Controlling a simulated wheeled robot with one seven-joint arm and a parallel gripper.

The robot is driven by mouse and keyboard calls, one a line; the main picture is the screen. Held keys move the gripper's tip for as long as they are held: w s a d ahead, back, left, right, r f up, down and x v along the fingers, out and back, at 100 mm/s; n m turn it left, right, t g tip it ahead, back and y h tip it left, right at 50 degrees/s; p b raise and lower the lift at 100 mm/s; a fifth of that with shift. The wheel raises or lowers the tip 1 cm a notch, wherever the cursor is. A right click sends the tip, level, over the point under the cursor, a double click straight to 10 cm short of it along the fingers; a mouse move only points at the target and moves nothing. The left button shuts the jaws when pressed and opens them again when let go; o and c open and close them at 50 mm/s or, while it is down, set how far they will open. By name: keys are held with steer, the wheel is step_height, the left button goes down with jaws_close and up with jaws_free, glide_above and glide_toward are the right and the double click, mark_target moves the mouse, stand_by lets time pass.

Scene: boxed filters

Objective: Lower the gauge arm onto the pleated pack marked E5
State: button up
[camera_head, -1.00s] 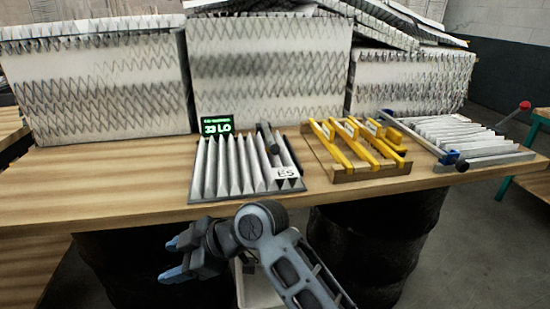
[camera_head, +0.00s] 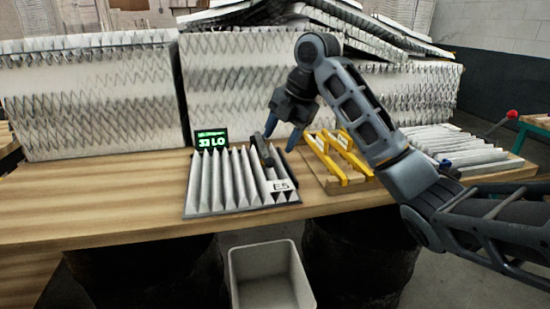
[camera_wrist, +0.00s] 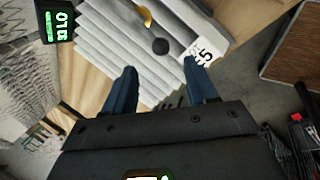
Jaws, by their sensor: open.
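The pleated pack (camera_head: 222,185) is a grey-white zigzag block in a dark frame, with a white tag marked E5 (camera_head: 280,186) at its front right corner. In the wrist view the pack (camera_wrist: 110,50) fills the upper middle, its E5 tag (camera_wrist: 204,52) to the right. The gauge arm (camera_head: 262,150) is a dark bar tilted up at the pack's right side. A dark round knob (camera_wrist: 160,46) in the wrist view is probably its end. My gripper (camera_head: 282,133) is open and empty; its blue fingers (camera_wrist: 161,78) point toward the knob, apparently without touching.
A display (camera_head: 211,140) at the pack's back left glows green and seems to read 33 LO. A wooden board with yellow bars (camera_head: 325,160) stands close on the right, partly behind my arm. Another pleated pack (camera_head: 455,145) lies farther right. The bench (camera_head: 95,200) is bare on the left.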

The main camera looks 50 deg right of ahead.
mark_target(271, 159)
steer(key=shift+p+x, duration=0.3)
steer(key=shift+x, duration=3.25)
jaws_close()
